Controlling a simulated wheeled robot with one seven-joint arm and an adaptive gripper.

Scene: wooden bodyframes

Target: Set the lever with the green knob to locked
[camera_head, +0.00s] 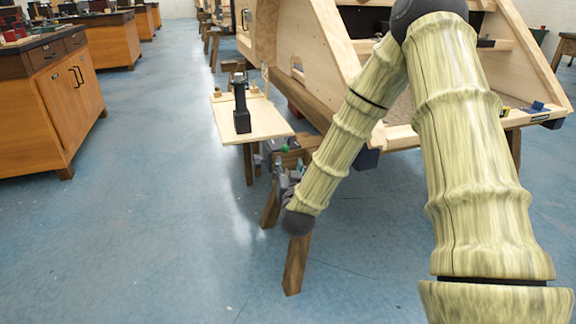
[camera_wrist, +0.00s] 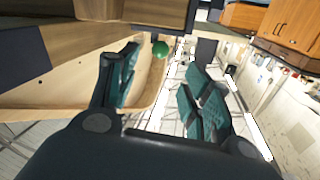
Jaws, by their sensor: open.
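The green knob (camera_wrist: 160,49) shows in the wrist view just beyond my fingertips, nearer the left finger. In the head view it is a small green spot (camera_head: 285,149) by a wooden trestle. The lever's shaft and its locked mark cannot be made out. My gripper (camera_wrist: 163,68) is open, with dark teal finger pads apart and nothing between them. In the head view my gripper (camera_head: 278,165) is small and partly hidden by my arm, close to the knob. I cannot tell whether a finger touches the knob.
A pale board (camera_head: 262,122) carrying a black upright tool (camera_head: 241,105) sits just left of and above my gripper. The large wooden bodyframe (camera_head: 322,50) stands behind my arm. Wooden cabinets (camera_head: 70,90) line the left. The blue floor (camera_head: 150,220) between is clear.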

